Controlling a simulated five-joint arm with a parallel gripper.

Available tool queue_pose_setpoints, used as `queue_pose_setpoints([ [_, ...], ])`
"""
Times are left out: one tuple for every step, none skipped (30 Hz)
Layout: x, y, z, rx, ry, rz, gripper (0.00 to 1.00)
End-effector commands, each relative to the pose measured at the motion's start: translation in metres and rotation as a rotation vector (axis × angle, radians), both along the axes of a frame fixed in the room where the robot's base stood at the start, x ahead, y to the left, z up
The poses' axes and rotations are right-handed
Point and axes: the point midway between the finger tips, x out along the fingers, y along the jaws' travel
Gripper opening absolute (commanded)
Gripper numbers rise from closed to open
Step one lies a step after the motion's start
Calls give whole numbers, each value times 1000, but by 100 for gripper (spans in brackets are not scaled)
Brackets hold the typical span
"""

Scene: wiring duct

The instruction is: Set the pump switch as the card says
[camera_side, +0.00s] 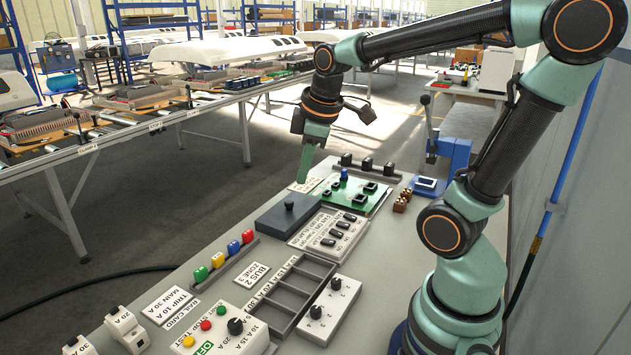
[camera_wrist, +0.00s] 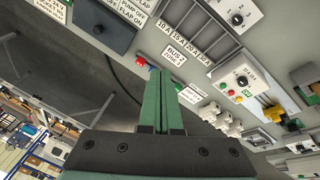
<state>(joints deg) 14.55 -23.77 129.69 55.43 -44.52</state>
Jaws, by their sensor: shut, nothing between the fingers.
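A white card (camera_side: 308,229) lies between a dark box and a row of black rocker switches (camera_side: 338,232) in the side view. Its small print is hard to read there. In the wrist view part of the card (camera_wrist: 132,12) shows at the top edge, with "PUMP OFF" and "FLAP ON" legible. I cannot tell how the pump switch is set. My gripper (camera_side: 303,178) points down above the bench's far part, beyond the dark box and left of a green circuit board. Its fingers (camera_wrist: 164,75) are together and empty in the wrist view.
The dark lidded box (camera_side: 288,216) with a knob is close to the card. The green board (camera_side: 352,192), coloured blocks (camera_side: 222,260), an empty compartment tray (camera_side: 297,290) and a control box (camera_side: 215,330) crowd the bench. A blue lever press (camera_side: 447,160) stands at the right.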

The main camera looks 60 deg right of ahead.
Motion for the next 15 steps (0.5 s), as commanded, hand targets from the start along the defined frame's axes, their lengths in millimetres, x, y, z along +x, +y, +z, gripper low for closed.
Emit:
queue_pose_setpoints([
  [2,-13,-3,-20,31,48,0],
  [3,-20,-4,-32,47,83,0],
  [5,-29,-6,-46,68,130,0],
  [6,-35,-7,-56,86,167,0],
  [6,-43,-9,-66,100,202,0],
  [7,-52,-11,-76,121,250,0],
  [8,-59,-13,-84,136,287,0],
  [8,-66,-15,-90,151,323,0],
  [8,-75,-18,-97,172,373,0],
  [8,-83,-20,-102,185,410,0],
  [7,-90,-23,-106,200,447,0],
  [7,-100,-26,-110,217,498,0],
  [6,-107,-28,-112,229,535,0],
  [5,-114,-31,-112,242,572,0],
  [4,-124,-35,-113,258,624,0],
])
